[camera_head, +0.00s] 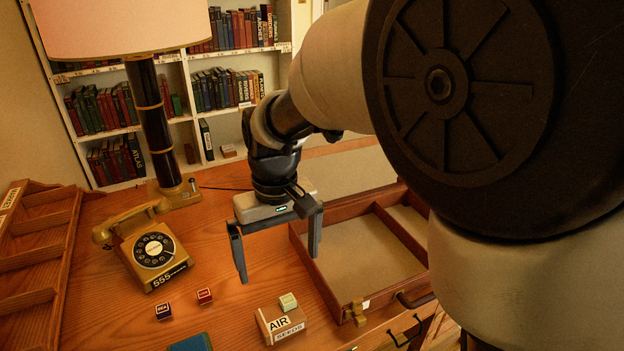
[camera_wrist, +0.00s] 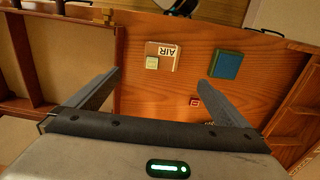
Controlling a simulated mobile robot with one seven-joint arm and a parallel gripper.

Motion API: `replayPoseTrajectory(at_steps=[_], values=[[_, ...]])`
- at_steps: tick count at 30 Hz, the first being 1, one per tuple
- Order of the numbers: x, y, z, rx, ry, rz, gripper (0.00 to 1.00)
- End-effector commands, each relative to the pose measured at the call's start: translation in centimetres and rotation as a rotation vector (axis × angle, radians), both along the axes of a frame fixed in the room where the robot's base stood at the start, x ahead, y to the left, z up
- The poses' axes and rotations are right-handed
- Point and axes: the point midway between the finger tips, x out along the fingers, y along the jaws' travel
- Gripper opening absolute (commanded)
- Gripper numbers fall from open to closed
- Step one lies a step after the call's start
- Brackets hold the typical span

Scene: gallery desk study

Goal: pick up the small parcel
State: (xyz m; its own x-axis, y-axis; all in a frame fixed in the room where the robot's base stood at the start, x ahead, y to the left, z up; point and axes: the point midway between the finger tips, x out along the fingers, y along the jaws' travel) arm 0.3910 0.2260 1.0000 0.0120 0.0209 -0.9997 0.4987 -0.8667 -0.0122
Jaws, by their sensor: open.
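The small parcel (camera_head: 270,331) is a tan box with a white label reading AIR, lying on the wooden desk near the front edge of the head view. A small pale green block (camera_head: 288,301) sits on top of it. In the wrist view the parcel (camera_wrist: 166,49) lies beyond my fingertips, with the green block (camera_wrist: 152,63) on its near left part. My gripper (camera_head: 279,264) is open and empty, pointing down above the desk, behind the parcel and apart from it. Its two fingers spread wide in the wrist view (camera_wrist: 160,79).
An open wooden case (camera_head: 335,290) stands close right of my gripper. A red block (camera_head: 205,296), a dark block (camera_head: 163,311) and a blue flat thing (camera_head: 192,343) lie left of the parcel. A telephone (camera_head: 150,245), lamp (camera_head: 160,130) and wooden rack (camera_head: 40,255) stand further left.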

Motion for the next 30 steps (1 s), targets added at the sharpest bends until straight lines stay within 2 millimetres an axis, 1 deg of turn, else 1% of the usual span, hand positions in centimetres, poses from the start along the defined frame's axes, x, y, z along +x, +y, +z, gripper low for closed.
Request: replayPoseTrajectory(at_steps=[1, 4, 8, 15, 18, 22, 30], values=[[0.0, 0.8, -1.3, -0.012, 0.007, 0.017, 1.0], [0.0, 1.4, -2.3, -0.023, 0.012, 0.03, 1.0], [0.0, 1.4, -4.2, -0.025, 0.015, 0.03, 1.0], [-0.1, 1.3, -9.6, -0.026, 0.016, 0.03, 1.0], [-0.1, 1.3, -11.6, -0.025, 0.016, 0.029, 1.0], [-0.1, 1.3, -13.3, -0.024, 0.015, 0.028, 1.0], [-0.1, 1.4, -14.8, -0.024, 0.014, 0.03, 1.0]])
